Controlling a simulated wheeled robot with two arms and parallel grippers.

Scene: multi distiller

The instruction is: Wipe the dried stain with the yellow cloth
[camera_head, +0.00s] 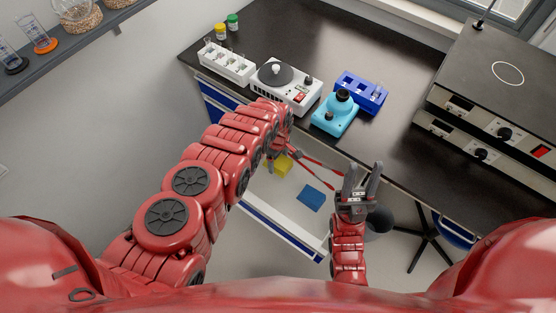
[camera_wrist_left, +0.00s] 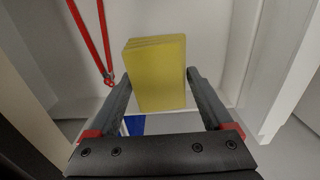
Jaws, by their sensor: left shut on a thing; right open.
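The yellow cloth (camera_wrist_left: 156,72), a thick folded block, is between the fingers of my left gripper (camera_wrist_left: 159,78) in the left wrist view, and the gripper is shut on it. In the head view the yellow cloth (camera_head: 283,167) shows just beyond my left gripper (camera_head: 273,157), over the open drawer (camera_head: 270,203). My right gripper (camera_head: 359,180) is open and empty, in front of the bench edge to the right of the drawer. I cannot make out a dried stain in either view.
The dark bench (camera_head: 300,45) holds a white stirrer (camera_head: 286,84), a turquoise device (camera_head: 335,114), a blue rack (camera_head: 361,92) and a white rack (camera_head: 228,63). Its back middle is clear.

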